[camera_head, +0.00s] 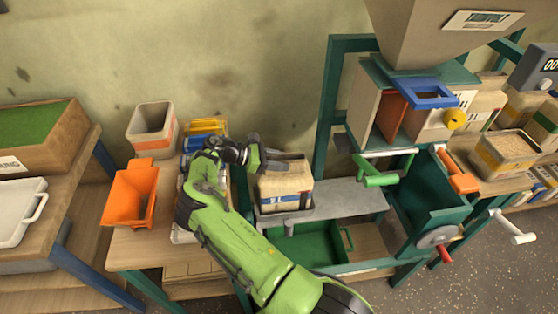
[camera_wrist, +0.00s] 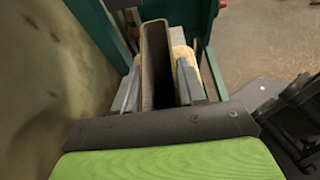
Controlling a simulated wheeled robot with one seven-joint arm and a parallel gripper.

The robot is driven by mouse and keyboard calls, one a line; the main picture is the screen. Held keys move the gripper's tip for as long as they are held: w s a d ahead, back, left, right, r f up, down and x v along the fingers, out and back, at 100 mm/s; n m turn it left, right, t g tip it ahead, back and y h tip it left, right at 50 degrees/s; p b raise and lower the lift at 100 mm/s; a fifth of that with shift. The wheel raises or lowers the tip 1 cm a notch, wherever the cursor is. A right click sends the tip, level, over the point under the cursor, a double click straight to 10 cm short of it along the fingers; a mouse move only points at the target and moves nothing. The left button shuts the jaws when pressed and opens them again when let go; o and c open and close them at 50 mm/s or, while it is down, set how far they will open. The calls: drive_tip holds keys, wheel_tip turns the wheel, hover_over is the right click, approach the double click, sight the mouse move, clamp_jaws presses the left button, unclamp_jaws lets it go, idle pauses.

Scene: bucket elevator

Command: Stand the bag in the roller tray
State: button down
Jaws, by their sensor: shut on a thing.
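The bag (camera_head: 285,188) is a tan paper bag with a blue and white label, upright and open at the top. My gripper (camera_head: 266,161) reaches it from the left and is shut on its upper part. In the wrist view the gripper (camera_wrist: 158,88) has one finger on each side of the bag (camera_wrist: 155,40), whose dark opening faces the camera. A grey shelf-like tray (camera_head: 345,199), perhaps the roller tray, extends right from the bag. The bag is at its left end; I cannot tell whether its bottom touches. No rollers can be made out.
A green bin (camera_head: 305,246) lies below the grey tray. An orange scoop-like container (camera_head: 130,197) and an open box (camera_head: 151,126) are on the left table.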

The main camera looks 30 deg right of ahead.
drive_tip(key=shift+f, duration=0.55)
drive_tip(key=c, duration=0.6)
unclamp_jaws()
drive_tip(key=shift+o, duration=0.2)
drive_tip(key=v, duration=1.2)
drive_tip(key=shift+b, duration=0.4)
